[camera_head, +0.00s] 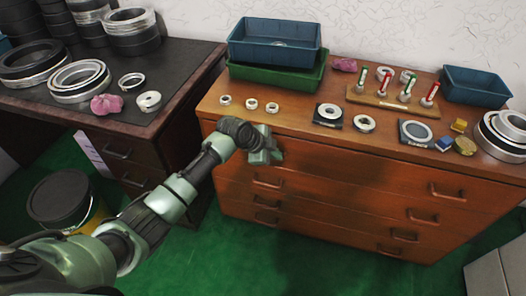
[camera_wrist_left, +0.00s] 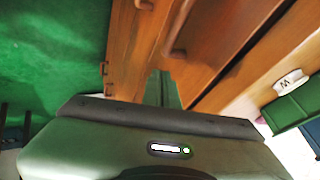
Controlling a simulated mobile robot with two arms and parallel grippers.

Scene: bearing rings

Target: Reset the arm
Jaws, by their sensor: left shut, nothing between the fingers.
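My left arm (camera_head: 150,215) reaches in from the lower left of the head view, stretched out toward the wooden drawer cabinet (camera_head: 330,190). My left gripper (camera_head: 268,152) is shut and empty, in front of the cabinet's top front edge, close to its left end. I cannot tell whether it touches the cabinet. In the left wrist view the gripper's body fills the bottom, and its narrow fingers (camera_wrist_left: 161,90) show against the drawer fronts. My right gripper is not in view.
Small rings (camera_head: 251,104) lie on the cabinet top near the gripper. Blue bin (camera_head: 275,53) on green bin (camera_head: 280,78), wooden rack (camera_head: 392,101) and ring plates (camera_head: 415,133) stand behind and right. Dark desk (camera_head: 110,115) holds larger rings. A bucket (camera_head: 65,205) stands below.

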